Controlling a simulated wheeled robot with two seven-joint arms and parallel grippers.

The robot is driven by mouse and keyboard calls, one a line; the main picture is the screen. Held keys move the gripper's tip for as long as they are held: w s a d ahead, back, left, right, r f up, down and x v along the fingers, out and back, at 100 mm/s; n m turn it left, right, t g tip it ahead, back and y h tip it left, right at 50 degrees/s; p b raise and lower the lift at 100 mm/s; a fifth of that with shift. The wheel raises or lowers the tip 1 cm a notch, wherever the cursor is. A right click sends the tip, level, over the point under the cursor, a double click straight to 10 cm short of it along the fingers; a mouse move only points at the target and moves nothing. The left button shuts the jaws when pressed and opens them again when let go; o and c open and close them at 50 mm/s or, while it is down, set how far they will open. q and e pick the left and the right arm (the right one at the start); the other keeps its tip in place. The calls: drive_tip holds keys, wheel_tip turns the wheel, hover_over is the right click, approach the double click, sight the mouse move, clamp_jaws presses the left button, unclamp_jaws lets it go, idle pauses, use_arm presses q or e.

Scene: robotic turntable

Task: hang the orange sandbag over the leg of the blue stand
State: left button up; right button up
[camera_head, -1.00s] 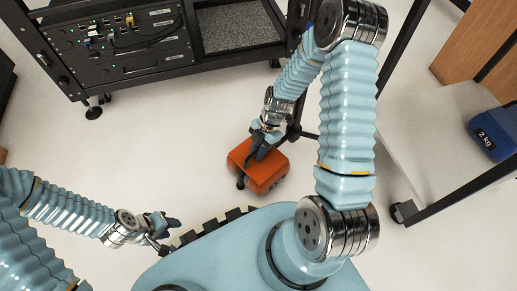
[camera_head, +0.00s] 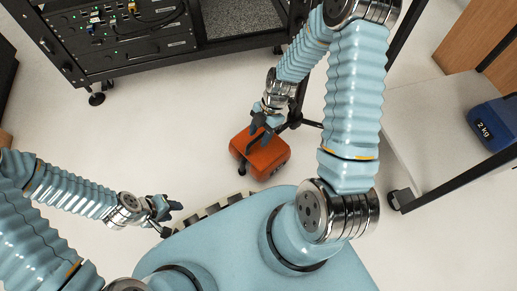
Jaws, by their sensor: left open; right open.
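The orange sandbag (camera_head: 266,160) sits low near the floor in the middle of the head view. It appears to lie across a black leg of the stand (camera_head: 309,122), whose dark tip pokes out at the bag's left front side. The stand's upper part is mostly hidden behind my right arm, and no blue shows on it. My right gripper (camera_head: 257,138) is open at the top of the bag, its fingers over the upper left part; whether they touch it is unclear. My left gripper (camera_head: 170,209) is open and empty, left of my base.
A black equipment rack (camera_head: 130,55) stands at the back left. The floor (camera_head: 165,135) between the rack and my base is clear.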

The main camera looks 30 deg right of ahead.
drive_tip(key=s+a+r+p, duration=0.6)
drive_tip(key=s+r+p, duration=0.3)
drive_tip(key=s+p, duration=0.2)
drive_tip(key=shift+s+a+r+p, duration=0.15)
drive_tip(key=shift+s+a+p, duration=0.2)
drive_tip(key=shift+p, duration=0.2)
